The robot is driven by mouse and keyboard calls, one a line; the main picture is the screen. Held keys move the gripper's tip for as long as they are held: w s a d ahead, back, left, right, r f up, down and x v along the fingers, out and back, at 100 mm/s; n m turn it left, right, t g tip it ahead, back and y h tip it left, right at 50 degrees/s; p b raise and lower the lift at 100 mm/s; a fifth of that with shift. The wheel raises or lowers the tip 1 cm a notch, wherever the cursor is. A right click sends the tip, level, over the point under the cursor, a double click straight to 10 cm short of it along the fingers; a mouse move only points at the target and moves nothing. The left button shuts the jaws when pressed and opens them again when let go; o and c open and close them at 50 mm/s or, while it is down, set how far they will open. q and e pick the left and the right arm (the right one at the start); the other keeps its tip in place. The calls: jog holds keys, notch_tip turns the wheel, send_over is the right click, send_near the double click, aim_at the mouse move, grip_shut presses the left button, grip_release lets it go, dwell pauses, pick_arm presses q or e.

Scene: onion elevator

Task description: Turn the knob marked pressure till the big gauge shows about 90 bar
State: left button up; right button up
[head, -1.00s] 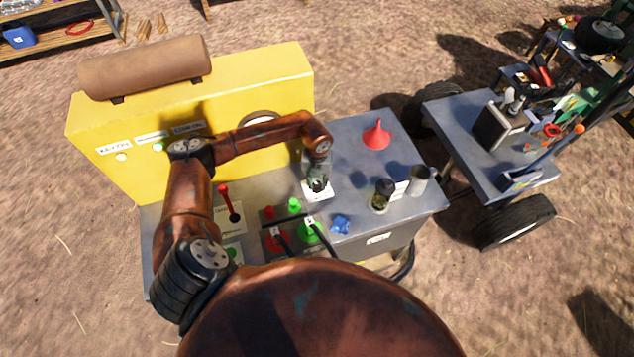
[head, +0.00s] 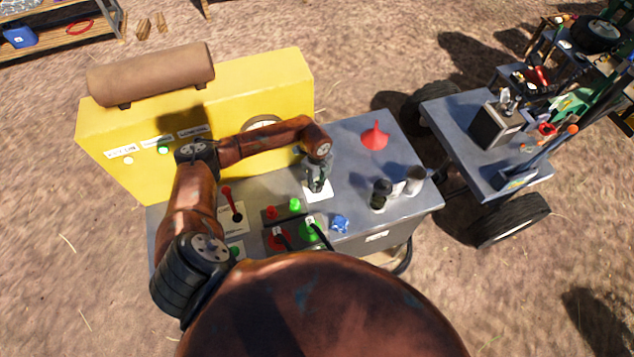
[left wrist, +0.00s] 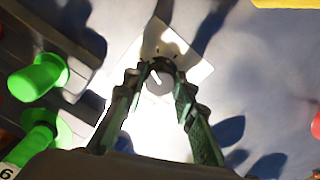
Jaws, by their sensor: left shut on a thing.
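My left gripper (head: 318,188) reaches down to a white plate (head: 326,195) on the grey bench top. In the left wrist view its two green fingers (left wrist: 160,68) are shut on a round dark knob (left wrist: 158,82) with a light pointer mark, on the white label plate (left wrist: 190,70). The label's wording cannot be read. The big gauge (head: 262,121) sits in the yellow panel, with its rim showing above my forearm. The forearm hides most of its face, so I cannot read it. My right gripper is not in view.
Left of the knob are green (head: 295,204) and red (head: 271,211) knobs, hose couplings and a red lever (head: 227,196). A blue knob (head: 340,223) is near the front edge. A red funnel (head: 375,137) and cylinders (head: 381,194) stand to the right.

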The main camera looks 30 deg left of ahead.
aim_at(317, 184)
pick_arm(q)
jog(key=shift+a+n, duration=0.1)
jog(key=shift+n, duration=0.5)
jog(key=o, duration=1.2)
jog(key=shift+c, duration=0.2)
jog(key=shift+r, duration=0.1)
notch_tip(317, 184, up, 12)
